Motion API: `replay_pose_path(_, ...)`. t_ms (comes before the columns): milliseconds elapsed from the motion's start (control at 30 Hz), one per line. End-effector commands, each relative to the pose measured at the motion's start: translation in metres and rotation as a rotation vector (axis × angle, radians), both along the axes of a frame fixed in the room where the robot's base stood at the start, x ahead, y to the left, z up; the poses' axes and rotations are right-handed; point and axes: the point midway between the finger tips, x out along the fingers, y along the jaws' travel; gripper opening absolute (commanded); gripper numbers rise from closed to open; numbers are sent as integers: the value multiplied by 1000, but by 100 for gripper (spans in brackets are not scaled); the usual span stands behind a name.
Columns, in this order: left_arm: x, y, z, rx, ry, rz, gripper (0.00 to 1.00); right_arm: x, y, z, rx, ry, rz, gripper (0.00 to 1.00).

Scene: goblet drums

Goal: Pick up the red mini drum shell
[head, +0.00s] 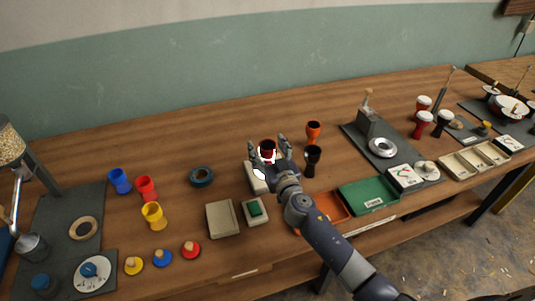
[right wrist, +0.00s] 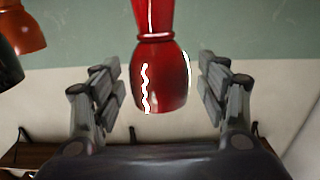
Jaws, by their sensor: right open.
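A glossy dark red drum shell (head: 267,146) stands near the middle of the table, between the two fingers of my right gripper (head: 268,152). My right gripper is open, with one finger on each side of it. In the right wrist view the red shell (right wrist: 160,85) hangs between the spread fingers (right wrist: 159,70), with a gap on both sides. Its narrow waist and rounded end show. The gripper hides the shell's lower part in the head view. Another red shell (head: 145,188) stands at the left. My left gripper is not in view.
An orange shell (head: 313,132) and a black shell (head: 312,160) stand close to the right of my gripper. A green tray (head: 368,195) lies right of my forearm. Blue (head: 119,181) and yellow (head: 153,215) shells stand left. Bare table lies behind the gripper.

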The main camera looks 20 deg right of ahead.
Motion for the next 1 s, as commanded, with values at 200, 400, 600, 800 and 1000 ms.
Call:
replay_pose_path(200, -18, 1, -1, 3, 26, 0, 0, 2, 0, -1, 1, 1, 1, 68)
replay_pose_path(400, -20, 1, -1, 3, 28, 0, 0, 2, 0, 0, 1, 1, 0, 36)
replay_pose_path(600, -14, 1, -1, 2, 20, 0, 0, 2, 0, 0, 1, 0, 0, 15)
replay_pose_path(800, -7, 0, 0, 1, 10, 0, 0, 2, 0, 0, 0, 0, 0, 15)
replay_pose_path(1000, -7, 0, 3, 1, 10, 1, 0, 2, 0, 8, 1, -2, 0, 15)
